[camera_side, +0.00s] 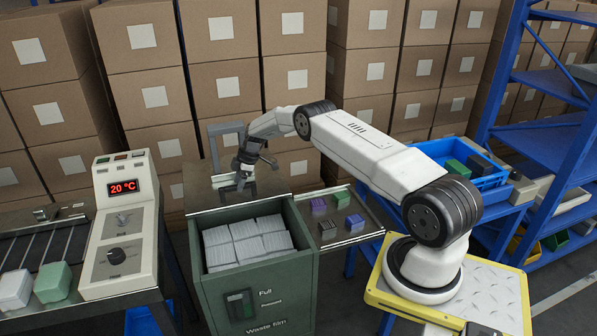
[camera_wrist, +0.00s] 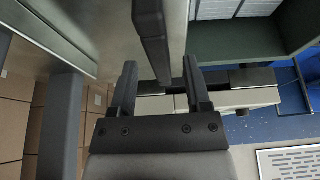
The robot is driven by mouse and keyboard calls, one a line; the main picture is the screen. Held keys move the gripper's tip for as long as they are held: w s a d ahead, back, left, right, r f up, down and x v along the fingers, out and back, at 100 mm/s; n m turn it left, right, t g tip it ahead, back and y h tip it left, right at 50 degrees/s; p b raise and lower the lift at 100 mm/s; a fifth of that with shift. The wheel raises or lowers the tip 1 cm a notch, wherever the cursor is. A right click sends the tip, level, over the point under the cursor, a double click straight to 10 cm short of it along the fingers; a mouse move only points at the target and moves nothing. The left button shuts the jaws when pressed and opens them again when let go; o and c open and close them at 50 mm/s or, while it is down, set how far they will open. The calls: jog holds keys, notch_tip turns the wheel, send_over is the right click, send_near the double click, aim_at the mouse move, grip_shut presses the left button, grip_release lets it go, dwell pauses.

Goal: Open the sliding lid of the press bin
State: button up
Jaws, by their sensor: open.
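The press bin (camera_side: 260,300) is a dark green box labelled "Waste film", left of my arm in the side view. Its front part is uncovered, and white stacked bundles (camera_side: 245,240) show inside. A flat grey lid (camera_side: 275,180) covers the back part of its top. My gripper (camera_side: 243,174) is over the lid, near its left side, pointing down. In the wrist view my gripper (camera_wrist: 160,70) is open, with a dark bar (camera_wrist: 154,38), apparently the lid's handle, between or just beyond its fingertips. I cannot tell whether they touch it.
A grey upright frame (camera_side: 226,127) stands behind the bin. A tray (camera_side: 340,216) with small purple, green and dark blocks adjoins its right side. A control panel (camera_side: 125,225) reading 20 °C stands at left. Stacked cartons (camera_side: 220,90) line the back; a blue rack (camera_side: 545,150) is at right.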

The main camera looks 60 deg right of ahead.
jog(key=shift+v, duration=3.7)
jog(key=shift+a+r, duration=0.3)
jog(key=shift+a, duration=0.15)
jog(key=s+a+r+m+g+h, duration=0.1)
jog(key=s+a+r+m, duration=0.25)
jog(key=a, duration=0.45)
jog(key=s+a+r+m+h, duration=0.1)
jog(key=s+a+r+m, duration=0.1)
jog(key=s+a+r, duration=0.5)
jog(key=s+a+m, duration=0.1)
jog(key=s+a, duration=0.5)
jog(key=s, duration=0.2)
jog(key=s+a+m+h, duration=0.1)
jog(key=s+a+m, duration=0.1)
jog(key=s+a, duration=0.4)
jog(key=s, duration=0.3)
jog(key=shift+s+a, duration=0.35)
jog(key=shift+a, duration=0.05)
